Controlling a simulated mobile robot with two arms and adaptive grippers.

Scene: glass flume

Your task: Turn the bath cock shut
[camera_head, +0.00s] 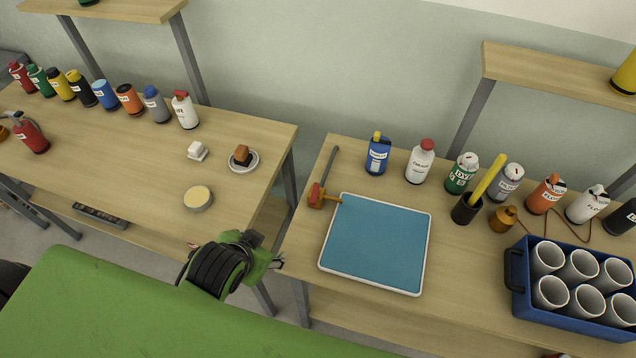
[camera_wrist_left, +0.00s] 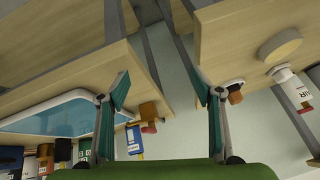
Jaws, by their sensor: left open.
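The bath is a flat tray (camera_head: 376,243) of blue-green liquid with a white rim, on the right-hand table. Its cock (camera_head: 317,197) is at its far left corner, with a red body and a short brass spout toward the rim. A long dark grey lever (camera_head: 329,165) runs from it toward the wall. My left gripper (camera_head: 281,262) is open and empty, left of the bath and nearer me than the cock, apart from both. The left wrist view shows its two spread fingers (camera_wrist_left: 164,105), with the bath (camera_wrist_left: 62,112) and the orange-brown cock (camera_wrist_left: 149,111) beyond.
Several bottles line the back, including a blue one (camera_head: 377,157) right of the lever. A gap separates the right table from the left table, which holds a saucer (camera_head: 243,167) and a round tin (camera_head: 198,198). A blue crate (camera_head: 516,275) of white cups stands right.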

